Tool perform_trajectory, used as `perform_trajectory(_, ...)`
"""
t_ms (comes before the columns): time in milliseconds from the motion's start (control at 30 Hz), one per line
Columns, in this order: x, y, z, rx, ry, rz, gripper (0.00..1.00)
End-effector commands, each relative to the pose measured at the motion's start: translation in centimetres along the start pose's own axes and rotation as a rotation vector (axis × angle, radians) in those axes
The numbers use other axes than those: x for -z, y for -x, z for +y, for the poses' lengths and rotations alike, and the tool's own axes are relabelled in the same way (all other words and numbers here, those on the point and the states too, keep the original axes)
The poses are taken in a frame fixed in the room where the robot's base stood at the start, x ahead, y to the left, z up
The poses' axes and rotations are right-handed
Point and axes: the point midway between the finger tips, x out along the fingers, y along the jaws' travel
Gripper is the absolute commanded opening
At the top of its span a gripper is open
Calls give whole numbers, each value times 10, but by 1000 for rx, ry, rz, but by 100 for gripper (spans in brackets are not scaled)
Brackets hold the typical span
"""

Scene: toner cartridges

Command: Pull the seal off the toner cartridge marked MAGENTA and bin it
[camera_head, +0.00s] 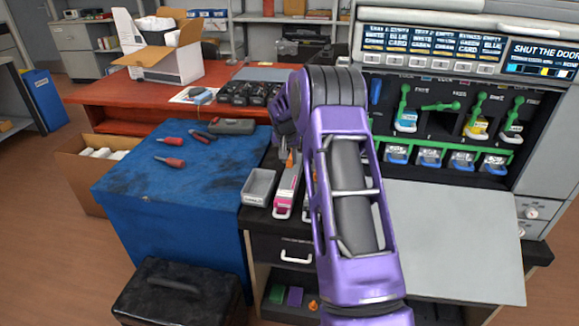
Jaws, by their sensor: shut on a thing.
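A slim pale cartridge (286,190) with a pink front end stands on the dark cabinet top, just left of my purple arm. Its marking is too small to read, but the pink fits MAGENTA. My gripper (289,152) is at the cartridge's far end, partly hidden behind my forearm. It is shut on a small orange piece (290,160), which looks like the seal's pull tab. I cannot tell how much of the seal is still on the cartridge. Part of another cartridge may show beside my arm, mostly hidden.
A grey tray (259,187) sits just left of the cartridge. A blue-covered table (180,190) holds red-handled tools. A blue bin (43,98) stands far left, and an open cardboard box (75,184) is nearer. The open printer (440,110) with its lowered door (455,235) is right.

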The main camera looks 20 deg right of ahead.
Motion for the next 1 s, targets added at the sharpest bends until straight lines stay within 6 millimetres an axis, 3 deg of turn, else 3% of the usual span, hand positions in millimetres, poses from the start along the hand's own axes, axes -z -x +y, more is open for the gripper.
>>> perform_trajectory(100, 11, 26, 0, 0, -1, 3, 0)
perform_trajectory(300, 21, 51, 0, 0, 0, 1, 0)
perform_trajectory(1000, 42, 100, 0, 0, 0, 0, 0)
